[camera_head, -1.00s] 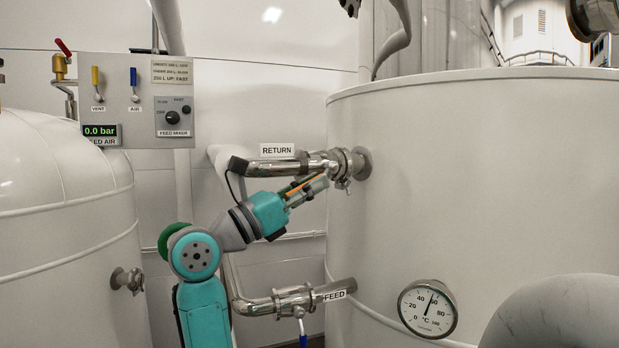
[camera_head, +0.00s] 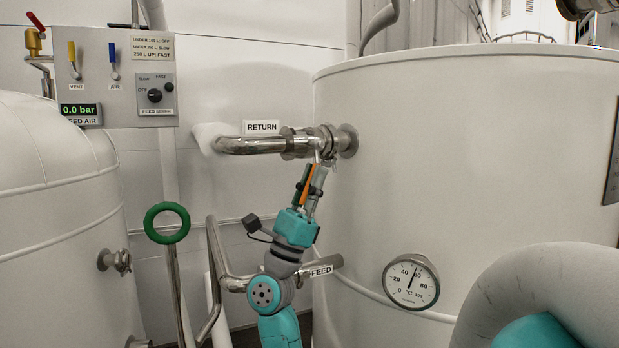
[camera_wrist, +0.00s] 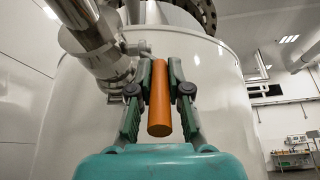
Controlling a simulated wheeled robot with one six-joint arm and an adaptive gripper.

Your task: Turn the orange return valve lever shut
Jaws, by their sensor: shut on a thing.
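The orange return valve lever (camera_head: 308,187) hangs below the return pipe (camera_head: 250,146), pointing down and slightly left, crosswise to the pipe. Its upper end meets the valve (camera_head: 318,146) near the big tank. My gripper (camera_head: 312,178) is shut on the lever from below, with one finger on each side. In the wrist view the lever's round orange end (camera_wrist: 160,118) sticks out toward the camera between my two green-grey fingers (camera_wrist: 160,78). The RETURN label (camera_head: 261,127) sits just above the pipe. Part of the lever is hidden by the fingers.
The big white tank (camera_head: 450,150) fills the right side, with a dial gauge (camera_head: 411,281) low on it. The FEED pipe (camera_head: 328,267) runs behind my arm. A green ring handle (camera_head: 167,222) and a control panel (camera_head: 118,80) are at left.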

